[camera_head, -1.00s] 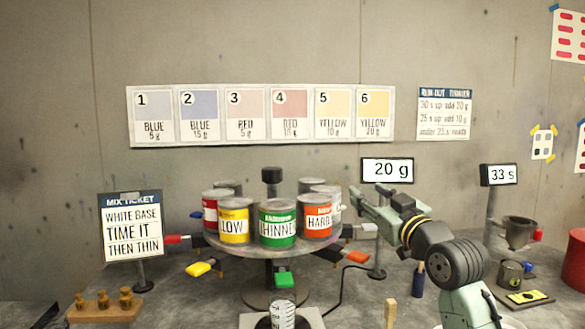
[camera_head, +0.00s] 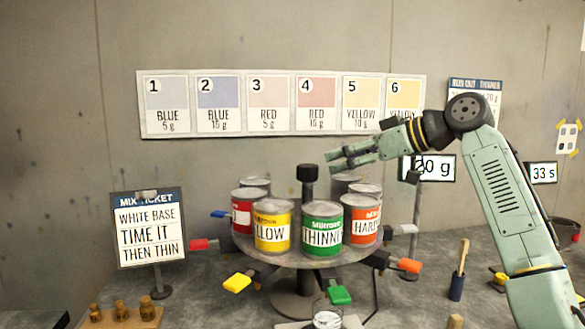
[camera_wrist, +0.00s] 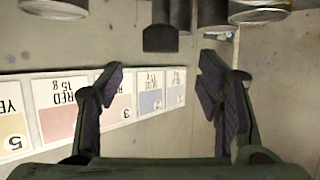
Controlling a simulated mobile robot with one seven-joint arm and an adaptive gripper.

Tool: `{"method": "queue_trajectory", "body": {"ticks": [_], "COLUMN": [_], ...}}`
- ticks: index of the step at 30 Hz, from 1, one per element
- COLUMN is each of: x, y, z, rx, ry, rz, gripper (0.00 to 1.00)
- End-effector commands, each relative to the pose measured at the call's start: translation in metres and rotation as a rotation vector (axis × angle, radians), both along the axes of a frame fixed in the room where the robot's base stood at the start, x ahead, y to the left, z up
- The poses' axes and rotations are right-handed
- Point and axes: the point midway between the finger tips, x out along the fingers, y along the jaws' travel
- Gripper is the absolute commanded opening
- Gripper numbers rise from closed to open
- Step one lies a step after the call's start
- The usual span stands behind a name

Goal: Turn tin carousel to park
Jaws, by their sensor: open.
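The tin carousel (camera_head: 300,257) is a round grey turntable on a pedestal, carrying several paint tins around a dark central post with a knob (camera_head: 307,173). The yellow tin (camera_head: 272,226), green thinner tin (camera_head: 322,229) and orange hardener tin (camera_head: 364,219) face the front; a red tin (camera_head: 242,212) is at the left. Coloured paddles, such as the green one (camera_head: 340,295) and yellow one (camera_head: 237,283), stick out below the rim. My gripper (camera_head: 332,162) is open and empty, above the tins and to the right of the knob. In the wrist view the knob (camera_wrist: 160,38) shows inverted beyond the fingers.
The mix ticket sign (camera_head: 149,230) stands left of the carousel, behind small brass weights (camera_head: 119,308). A 20 g display (camera_head: 434,168) stands behind my arm. A measuring cup (camera_head: 327,318) is at the front.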

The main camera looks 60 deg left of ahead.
Motion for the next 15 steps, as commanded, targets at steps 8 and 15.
{"method": "queue_trajectory", "body": {"ticks": [8, 15], "x": [-0.012, -0.033], "y": [0.019, 0.056], "z": [-0.006, -0.023], "rx": [-0.002, -0.002], "ry": [0.000, 0.000], "rz": [0.006, 0.006], "gripper": [0.60, 0.60]}}
